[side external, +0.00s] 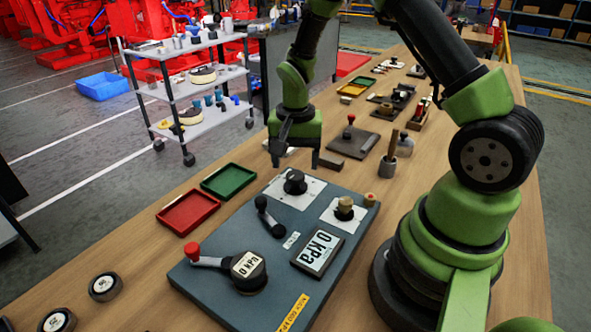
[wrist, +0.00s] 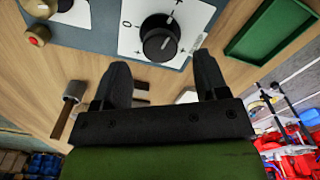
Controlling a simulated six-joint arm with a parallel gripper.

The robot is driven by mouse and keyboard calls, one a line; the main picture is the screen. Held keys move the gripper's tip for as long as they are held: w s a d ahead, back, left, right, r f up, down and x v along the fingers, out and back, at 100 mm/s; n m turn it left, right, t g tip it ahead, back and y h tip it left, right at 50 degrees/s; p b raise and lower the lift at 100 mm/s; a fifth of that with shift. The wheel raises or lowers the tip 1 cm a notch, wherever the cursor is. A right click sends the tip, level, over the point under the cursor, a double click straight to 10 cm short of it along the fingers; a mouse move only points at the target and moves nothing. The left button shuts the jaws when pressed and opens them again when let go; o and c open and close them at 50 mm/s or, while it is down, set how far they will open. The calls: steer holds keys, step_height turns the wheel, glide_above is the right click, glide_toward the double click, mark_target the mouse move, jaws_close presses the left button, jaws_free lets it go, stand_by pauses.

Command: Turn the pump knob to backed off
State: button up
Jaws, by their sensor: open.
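A black knob (side external: 295,182) sits on a white plate at the far end of the blue-grey panel (side external: 225,262). In the wrist view the knob (wrist: 160,40) has a pale pointer line, and its plate has a 0 and other marks. A brass-coloured knob (side external: 344,207) stands on a second white plate to its right. I cannot tell from labels which is the pump knob. My gripper (side external: 296,160) is open and empty, pointing down near the panel's far edge. In the wrist view the black knob lies just beyond my fingertips (wrist: 162,68), apart from them.
Green (side external: 229,181) and red (side external: 188,212) trays lie to the left.

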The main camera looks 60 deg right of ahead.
mark_target(296, 175)
steer(key=shift+f, duration=1.6)
steer(key=shift+c, duration=0.5)
steer(key=c, duration=0.8)
steer(key=shift+n, duration=0.3)
